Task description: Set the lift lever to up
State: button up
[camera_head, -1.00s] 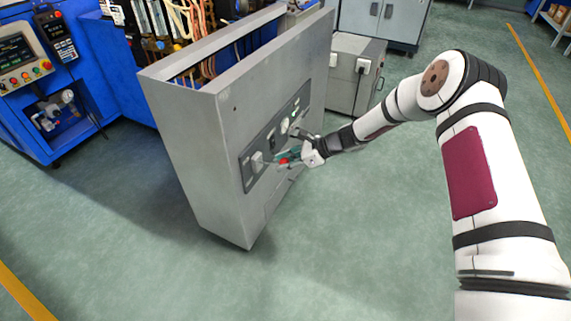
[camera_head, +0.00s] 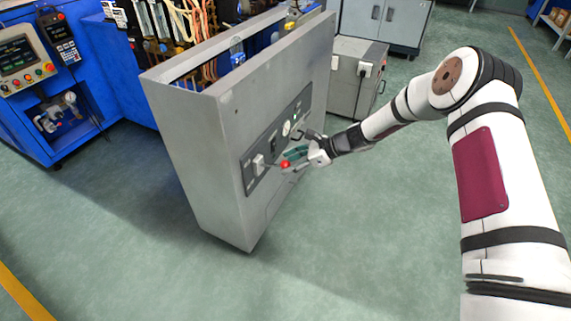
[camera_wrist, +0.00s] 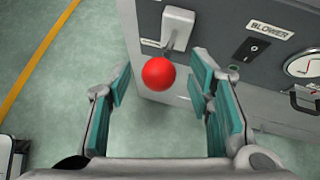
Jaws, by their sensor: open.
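The lift lever has a red ball knob (camera_head: 285,164) on a grey mount (camera_head: 258,163) at the left end of the dark control panel. In the wrist view the knob (camera_wrist: 158,73) appears between the two teal-padded fingers, with clear gaps on both sides. The pale lever mount (camera_wrist: 177,30) is above it in that picture. The lever sticks out from the panel; its exact up or down setting is hard to tell. My gripper (camera_head: 300,158) is open in front of the panel, just right of the knob, holding nothing.
A BLOWER rocker switch (camera_wrist: 249,48) and a round gauge (camera_wrist: 304,64) are right of the lever. The grey cabinet (camera_head: 205,165) is open on top. Green floor (camera_head: 350,240) in front is clear.

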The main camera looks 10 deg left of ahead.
jog(key=w+v, duration=0.1)
jog(key=v, duration=0.8)
jog(key=shift+s+d+r, duration=0.25)
jog(key=shift+s+r, duration=0.1)
jog(key=shift+s, duration=0.15)
jog(key=s+d+r+n+g+h, duration=0.1)
jog(key=s+d+r+n+h, duration=0.2)
jog(key=s+r+n, duration=0.55)
jog(key=s+d+r+n+g+h, duration=0.1)
jog(key=s+d+r+n+h, duration=0.15)
jog(key=s+r, duration=1.05)
jog(key=s+d+r+n+t+h, duration=0.15)
jog(key=s+d, duration=0.25)
jog(key=s, duration=0.5)
jog(key=s+d+r+n+h, duration=0.2)
jog(key=s+d+n, duration=0.15)
jog(key=s, duration=0.55)
jog(key=s+d+r+n+h, duration=0.2)
jog(key=s+d, duration=0.3)
jog(key=s, duration=0.4)
notch_tip(320, 180, up, 22)
jog(key=t+p, duration=0.3)
jog(key=p, duration=1.8)
jog(key=shift+w+n, duration=0.3)
